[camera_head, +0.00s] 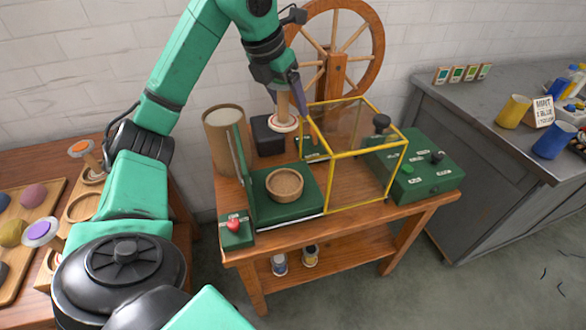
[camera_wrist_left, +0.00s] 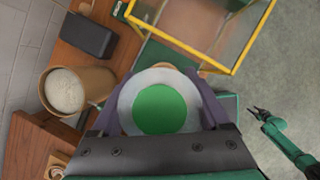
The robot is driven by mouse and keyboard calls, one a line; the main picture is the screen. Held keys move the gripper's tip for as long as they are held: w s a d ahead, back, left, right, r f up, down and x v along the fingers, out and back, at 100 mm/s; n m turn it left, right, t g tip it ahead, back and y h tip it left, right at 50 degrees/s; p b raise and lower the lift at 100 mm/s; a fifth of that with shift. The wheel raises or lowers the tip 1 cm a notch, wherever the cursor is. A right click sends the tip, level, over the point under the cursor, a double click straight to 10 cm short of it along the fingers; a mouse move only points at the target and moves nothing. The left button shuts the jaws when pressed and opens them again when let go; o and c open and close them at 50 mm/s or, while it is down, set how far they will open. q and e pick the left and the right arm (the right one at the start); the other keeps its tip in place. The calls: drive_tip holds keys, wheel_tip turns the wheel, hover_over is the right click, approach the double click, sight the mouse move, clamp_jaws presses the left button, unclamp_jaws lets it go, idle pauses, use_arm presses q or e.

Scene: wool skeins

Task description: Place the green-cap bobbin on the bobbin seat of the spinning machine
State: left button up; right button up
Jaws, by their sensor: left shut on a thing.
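My left gripper (camera_head: 291,92) is shut on the bobbin (camera_head: 284,112), which hangs upright with its pale flange low. The bobbin's green cap (camera_wrist_left: 161,109) faces the left wrist camera, between the two fingers. In the head view the bobbin is above the table, just left of the yellow-framed guard (camera_head: 329,211) of the spinning machine. A green base with a round wooden cup (camera_head: 285,186) stands in front. I cannot tell for certain which part is the bobbin seat. My right gripper (camera_wrist_left: 259,113) shows small at the right of the left wrist view; its jaws are unclear.
A tall brown bin (camera_head: 222,140) and a dark block (camera_head: 268,136) stand near the bobbin. A large wooden wheel (camera_head: 362,50) rises behind. A green control box (camera_head: 425,170) is at the right. Orange-cap (camera_head: 82,149) and purple-cap (camera_head: 42,233) bobbins stand at the left.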

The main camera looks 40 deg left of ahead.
use_arm(q)
drive_tip(key=f+b, duration=0.2)
drive_tip(key=f, duration=0.4)
drive_tip(key=f+b, duration=0.2)
drive_tip(key=f, duration=0.4)
drive_tip(key=f+b, duration=0.2)
drive_tip(key=f, duration=0.5)
drive_tip(key=shift+s, duration=0.3)
drive_tip(key=shift+a+f, duration=0.1)
drive_tip(key=shift+f, duration=0.2)
drive_tip(key=shift+f+b, duration=0.1)
drive_tip(key=shift+b, duration=0.2)
drive_tip(key=o, duration=1.2)
drive_tip(key=shift+o, duration=0.2)
drive_tip(key=shift+r, duration=0.35)
drive_tip(key=p+v, duration=0.1)
drive_tip(key=v, duration=1)
drive_tip(key=shift+s+r, duration=0.25)
